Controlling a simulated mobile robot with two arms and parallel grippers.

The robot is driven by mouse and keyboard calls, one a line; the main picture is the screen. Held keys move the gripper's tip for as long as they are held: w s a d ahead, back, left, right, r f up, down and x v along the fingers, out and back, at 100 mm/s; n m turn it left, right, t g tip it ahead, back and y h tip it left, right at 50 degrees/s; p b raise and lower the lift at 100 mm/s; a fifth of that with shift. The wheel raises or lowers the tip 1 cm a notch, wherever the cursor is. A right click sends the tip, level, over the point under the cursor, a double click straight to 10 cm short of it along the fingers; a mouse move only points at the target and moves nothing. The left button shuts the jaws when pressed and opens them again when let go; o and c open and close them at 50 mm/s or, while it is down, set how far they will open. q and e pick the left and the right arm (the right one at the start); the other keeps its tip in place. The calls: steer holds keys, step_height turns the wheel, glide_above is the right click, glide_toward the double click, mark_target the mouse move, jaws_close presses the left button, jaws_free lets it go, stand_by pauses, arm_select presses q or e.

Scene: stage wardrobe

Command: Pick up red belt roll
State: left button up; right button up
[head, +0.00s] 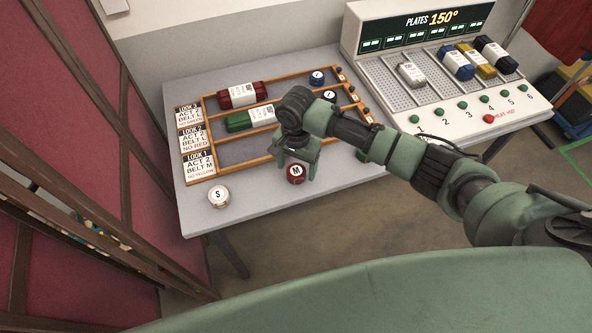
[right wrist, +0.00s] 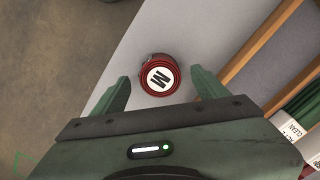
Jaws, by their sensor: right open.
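The red belt roll (head: 296,174) lies on the grey table near its front edge, with a white label marked M on top. In the right wrist view the red belt roll (right wrist: 159,75) sits between and a little beyond the fingertips. My right gripper (head: 298,162) is open and above the roll, pointing down. In the right wrist view both fingers of the gripper (right wrist: 160,92) show, spread on either side of the roll, with clear gaps. My left gripper is not in view.
A white roll marked S (head: 218,196) lies at the table's left front. The plates machine (head: 400,117) stands at the right. The table's front edge is close to the red roll.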

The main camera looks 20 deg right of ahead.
step_height(320, 180, down, 2)
steer(key=shift+c, duration=0.3)
steer(key=c, duration=1.5)
steer(key=shift+r, duration=0.1)
